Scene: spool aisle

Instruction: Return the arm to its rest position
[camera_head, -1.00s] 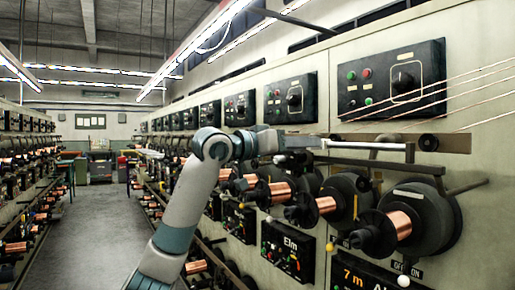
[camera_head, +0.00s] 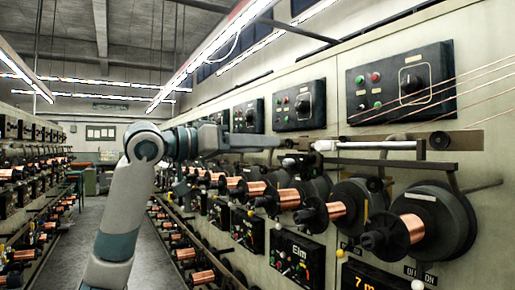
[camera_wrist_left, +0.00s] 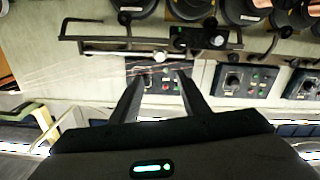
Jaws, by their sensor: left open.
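My left arm rises from the bottom left of the head view and bends at a round joint. Its gripper (camera_head: 262,142) points right along the machine front, near a horizontal metal rod with a white sleeve (camera_head: 375,146). A visible gap separates the fingertips from the rod. In the left wrist view the two dark fingers of my left gripper (camera_wrist_left: 158,78) stand apart with nothing between them. Beyond them are a dark control panel (camera_wrist_left: 160,82) and a dark bar with a pale knob. My right gripper is in neither view.
Copper spools (camera_head: 408,230) on dark hubs stick out of the machine wall on the right. Control panels (camera_head: 400,80) with buttons and dials line it above. Thin wires run at upper right. Another spool rack (camera_head: 25,200) stands left. The aisle floor (camera_head: 80,235) between is clear.

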